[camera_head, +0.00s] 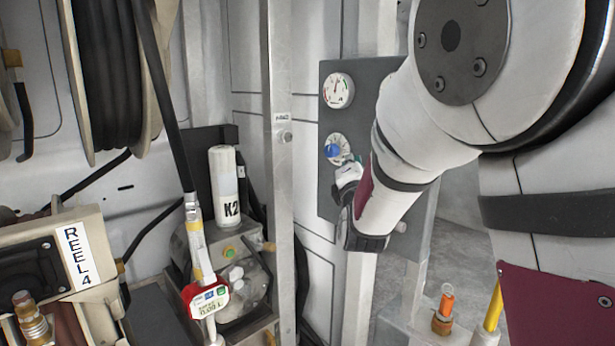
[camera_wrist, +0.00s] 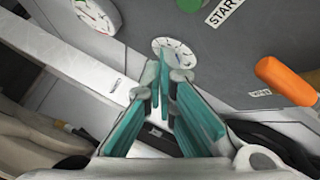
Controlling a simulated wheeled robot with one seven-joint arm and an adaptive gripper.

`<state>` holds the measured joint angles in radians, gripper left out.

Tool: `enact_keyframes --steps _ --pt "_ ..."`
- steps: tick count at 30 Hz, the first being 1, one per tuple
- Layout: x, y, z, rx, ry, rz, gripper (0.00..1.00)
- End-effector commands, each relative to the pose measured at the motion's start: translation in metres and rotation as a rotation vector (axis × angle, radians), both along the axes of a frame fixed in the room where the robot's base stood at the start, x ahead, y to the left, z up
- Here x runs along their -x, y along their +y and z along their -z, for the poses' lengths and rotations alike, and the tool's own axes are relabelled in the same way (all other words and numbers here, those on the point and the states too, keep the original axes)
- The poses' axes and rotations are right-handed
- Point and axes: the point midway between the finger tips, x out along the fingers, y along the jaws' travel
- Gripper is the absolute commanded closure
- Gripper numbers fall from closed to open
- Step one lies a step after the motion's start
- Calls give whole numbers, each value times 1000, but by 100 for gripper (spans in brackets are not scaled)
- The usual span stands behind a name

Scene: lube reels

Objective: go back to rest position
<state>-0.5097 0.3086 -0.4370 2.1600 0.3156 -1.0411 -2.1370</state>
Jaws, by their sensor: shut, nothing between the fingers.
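My gripper (camera_head: 352,163) is raised in front of a dark grey control panel (camera_head: 377,80), with its fingertips close to the lower dial (camera_head: 335,141), which has a blue knob (camera_head: 333,152). I cannot tell whether the tips touch it. In the wrist view, the teal fingers of my gripper (camera_wrist: 164,75) are together with nothing between them. They point at a white dial (camera_wrist: 175,45), partly covered by the fingertips. My arm hides the right part of the panel in the head view.
An upper gauge (camera_head: 338,90) sits above the dial. The wrist view shows an orange handle (camera_wrist: 287,80) right of my fingers and a green button (camera_wrist: 190,4). A metal post (camera_head: 279,180) stands left of the panel. Reel 4 (camera_head: 75,258) and a dispensing nozzle (camera_head: 206,297) are farther left.

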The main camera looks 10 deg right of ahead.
Motion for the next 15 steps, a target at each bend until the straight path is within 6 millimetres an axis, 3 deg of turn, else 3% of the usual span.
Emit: enact_keyframes --steps 5,8,15 --pt "23 -12 13 -328 163 -52 100" --pt "48 -13 26 -561 288 -69 100" --pt "137 -5 58 -1061 584 9 100"
